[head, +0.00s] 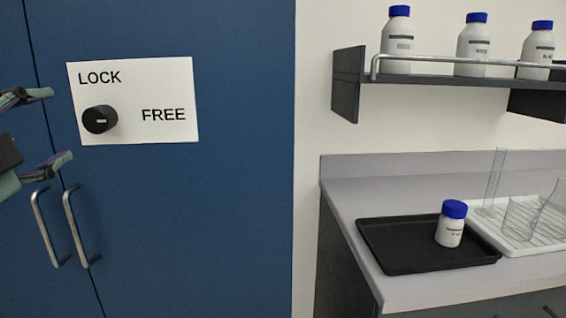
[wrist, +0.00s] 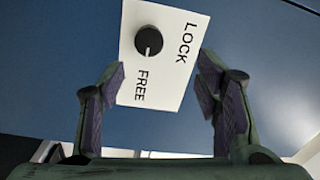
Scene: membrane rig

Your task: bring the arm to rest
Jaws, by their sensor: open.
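My gripper (head: 42,130) is at the left edge of the head view, in front of the blue cabinet doors (head: 240,200). Its two fingers are spread apart with nothing between them. In the wrist view my gripper (wrist: 160,82) also shows open and empty. The black knob (head: 100,119) sits on a white plate (head: 165,105) marked LOCK and FREE. The knob and plate also show beyond the fingertips in the wrist view, with the knob (wrist: 148,41) apart from both fingers. Its small white mark points toward the FREE side in the head view.
Two metal door handles (head: 78,228) are below the gripper. To the right, a bench (head: 345,195) carries a black tray (head: 395,262) with a blue-capped bottle (head: 450,224), and a white rack (head: 520,245) with glassware. A shelf (head: 440,82) above holds three blue-capped bottles (head: 473,45).

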